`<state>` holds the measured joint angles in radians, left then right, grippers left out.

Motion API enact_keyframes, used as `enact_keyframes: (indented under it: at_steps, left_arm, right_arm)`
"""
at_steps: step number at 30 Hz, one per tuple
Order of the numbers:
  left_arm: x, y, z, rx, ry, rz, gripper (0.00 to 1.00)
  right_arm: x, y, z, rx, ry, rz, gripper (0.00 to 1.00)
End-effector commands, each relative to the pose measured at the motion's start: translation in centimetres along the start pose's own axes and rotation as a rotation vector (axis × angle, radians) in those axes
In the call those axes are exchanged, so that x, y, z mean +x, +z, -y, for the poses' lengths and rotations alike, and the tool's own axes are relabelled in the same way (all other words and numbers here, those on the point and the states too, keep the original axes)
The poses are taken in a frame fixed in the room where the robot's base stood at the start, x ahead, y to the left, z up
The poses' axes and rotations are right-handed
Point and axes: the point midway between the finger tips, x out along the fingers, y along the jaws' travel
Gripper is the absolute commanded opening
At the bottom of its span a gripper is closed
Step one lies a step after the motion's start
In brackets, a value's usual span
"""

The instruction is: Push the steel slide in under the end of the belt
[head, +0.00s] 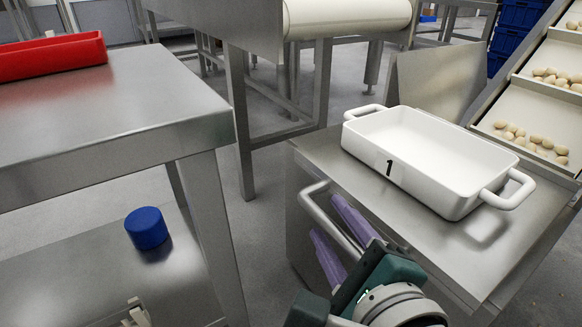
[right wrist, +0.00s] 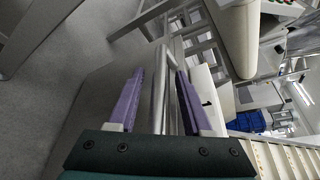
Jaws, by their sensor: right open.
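The steel slide (head: 330,172) is a flat-topped steel unit with a bar handle (head: 328,215) on its near left side. A white two-handled dish marked 1 (head: 365,152) sits on its top. The inclined belt (head: 490,122), with beige pieces between its cleats, comes down at the right, beside the dish's far right side. My right gripper (head: 325,215) has purple fingers, open, at the handle. In the right wrist view the bar (right wrist: 160,95) runs between the two spread fingers (right wrist: 160,72); contact cannot be told. My left gripper is not in view.
A steel table (head: 130,110) with a red trough (head: 50,57) stands at the left. A blue cylinder (head: 147,228) is on a lower steel surface (head: 70,285). A white roller (head: 345,16) on a steel frame is behind. Floor (head: 265,235) is clear between table and slide.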

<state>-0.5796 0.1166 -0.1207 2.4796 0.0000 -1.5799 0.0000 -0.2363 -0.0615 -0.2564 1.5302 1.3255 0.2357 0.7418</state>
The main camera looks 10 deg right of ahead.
Motion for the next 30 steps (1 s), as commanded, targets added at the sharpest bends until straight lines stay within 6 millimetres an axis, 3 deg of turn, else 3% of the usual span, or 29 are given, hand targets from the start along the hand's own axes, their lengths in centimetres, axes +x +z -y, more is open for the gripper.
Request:
enact_keyframes:
  at_steps: [4, 17, 30]
  left_arm:
    - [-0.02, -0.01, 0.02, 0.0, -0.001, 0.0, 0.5]
    - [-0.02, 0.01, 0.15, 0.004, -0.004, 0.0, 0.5]
    - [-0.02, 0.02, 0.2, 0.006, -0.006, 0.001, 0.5]
  right_arm:
    - [-0.02, 0.02, 0.0, 0.0, 0.0, 0.0, 0.48]
    - [-0.04, 0.02, 0.0, 0.0, 0.0, 0.0, 0.0]
    - [-0.04, 0.02, 0.02, 0.0, 0.0, 0.0, 0.0]
